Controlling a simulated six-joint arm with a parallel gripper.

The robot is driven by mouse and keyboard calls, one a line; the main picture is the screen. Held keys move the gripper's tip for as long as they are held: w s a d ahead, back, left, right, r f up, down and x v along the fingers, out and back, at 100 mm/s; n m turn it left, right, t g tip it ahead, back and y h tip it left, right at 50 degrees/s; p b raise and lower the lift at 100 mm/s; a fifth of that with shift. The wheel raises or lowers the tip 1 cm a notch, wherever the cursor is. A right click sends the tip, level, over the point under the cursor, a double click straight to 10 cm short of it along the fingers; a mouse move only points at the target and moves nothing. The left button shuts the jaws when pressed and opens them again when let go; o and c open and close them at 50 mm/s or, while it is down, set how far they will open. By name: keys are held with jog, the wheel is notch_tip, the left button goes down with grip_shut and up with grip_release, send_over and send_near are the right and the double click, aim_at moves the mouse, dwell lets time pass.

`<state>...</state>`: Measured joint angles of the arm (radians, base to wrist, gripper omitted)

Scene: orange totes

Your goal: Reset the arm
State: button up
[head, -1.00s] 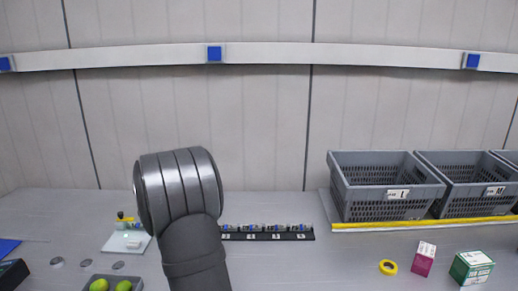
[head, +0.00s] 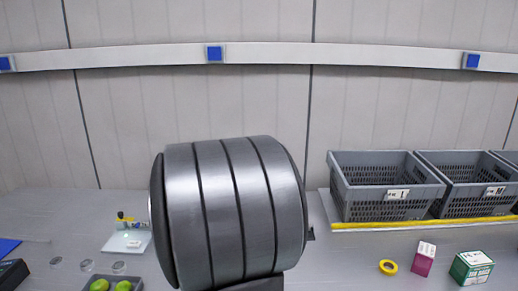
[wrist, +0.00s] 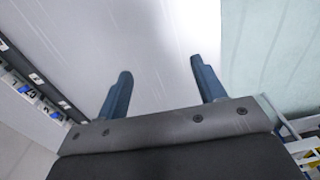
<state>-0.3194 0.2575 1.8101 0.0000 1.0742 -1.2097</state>
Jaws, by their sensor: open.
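My gripper (wrist: 157,75) shows in the wrist view with its two dark fingers spread apart and nothing between them. A bare pale grey surface lies beyond the fingertips. In the head view my gripper cannot be seen; a large grey link of my arm fills the lower middle and hides part of the table behind it.
Grey crates (head: 385,190) stand at the back right behind a yellow strip (head: 425,223). A yellow tape ring (head: 388,267), a magenta box (head: 424,258) and a green box (head: 471,267) lie in front. At left are a pale plate (head: 127,242) and a tray with green fruit (head: 111,286).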

jog(key=shift+s+d+f, duration=0.1)
jog(key=shift+s+f, duration=0.25)
jog(key=shift+s, duration=0.25)
jog(key=shift+s+d+f, duration=0.15)
jog(key=shift+s+f, duration=0.15)
jog(key=shift+s, duration=0.3)
jog(key=shift+s+d+f, duration=0.1)
jog(key=shift+s+f, duration=0.25)
jog(key=shift+s, duration=0.25)
jog(key=shift+o, duration=0.5)
